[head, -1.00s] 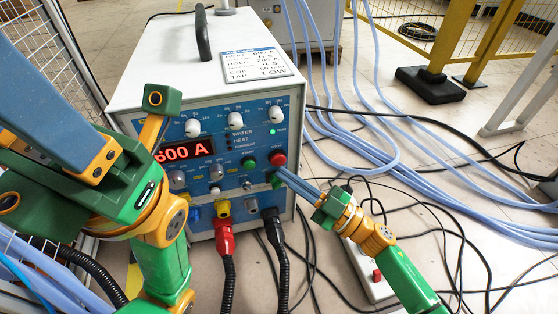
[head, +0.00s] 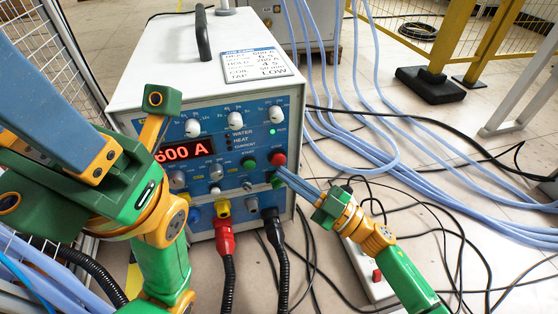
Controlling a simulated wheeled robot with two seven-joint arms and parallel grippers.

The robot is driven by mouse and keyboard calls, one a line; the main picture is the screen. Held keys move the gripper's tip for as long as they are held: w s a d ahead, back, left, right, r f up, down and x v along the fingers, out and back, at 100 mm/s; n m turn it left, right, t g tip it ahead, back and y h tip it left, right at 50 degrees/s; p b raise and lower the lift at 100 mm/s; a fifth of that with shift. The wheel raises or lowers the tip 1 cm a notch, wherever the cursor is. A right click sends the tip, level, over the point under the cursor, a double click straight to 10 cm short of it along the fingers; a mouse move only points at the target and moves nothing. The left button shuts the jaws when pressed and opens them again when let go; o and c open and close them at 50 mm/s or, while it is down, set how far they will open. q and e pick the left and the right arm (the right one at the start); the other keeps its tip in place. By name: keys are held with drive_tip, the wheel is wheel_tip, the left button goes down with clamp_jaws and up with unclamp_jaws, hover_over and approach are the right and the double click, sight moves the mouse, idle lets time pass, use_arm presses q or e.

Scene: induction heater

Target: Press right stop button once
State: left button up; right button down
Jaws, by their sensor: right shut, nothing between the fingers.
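The red button (head: 279,158) is on the right of the front panel of the white and blue heater (head: 165,70). A green button (head: 249,160) sits to its left. My right gripper (head: 278,172) is shut and empty. Its long blue fingers come in from the lower right, with their tips at the panel just below the red button. I cannot tell whether the tips touch the button or the panel. Part of a green button shows just below the tips.
The red display (head: 185,149) reads 600 A. Knobs (head: 235,119) sit above the buttons. A red plug (head: 224,238) and a black plug (head: 272,228) with thick cables stick out below. Blue hoses (head: 385,110) and black cables cover the floor at right.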

drive_tip(key=shift+w+a, duration=0.1)
drive_tip(key=shift+w, duration=0.3)
drive_tip(key=shift+w+a+b, duration=0.15)
drive_tip(key=shift+w+b, duration=0.2)
drive_tip(key=shift+w, duration=0.05)
idle(0.4)
idle(0.4)
drive_tip(key=shift+s+d+p, duration=0.3)
drive_tip(key=shift+s+p, duration=0.4)
drive_tip(key=shift+s, duration=0.1)
drive_tip(key=s+p, duration=0.1)
drive_tip(key=s+d+p, duration=0.1)
drive_tip(key=s, duration=0.1)
drive_tip(key=s+p, duration=0.1)
drive_tip(key=shift+s+d, duration=0.25)
drive_tip(key=shift+s, duration=0.15)
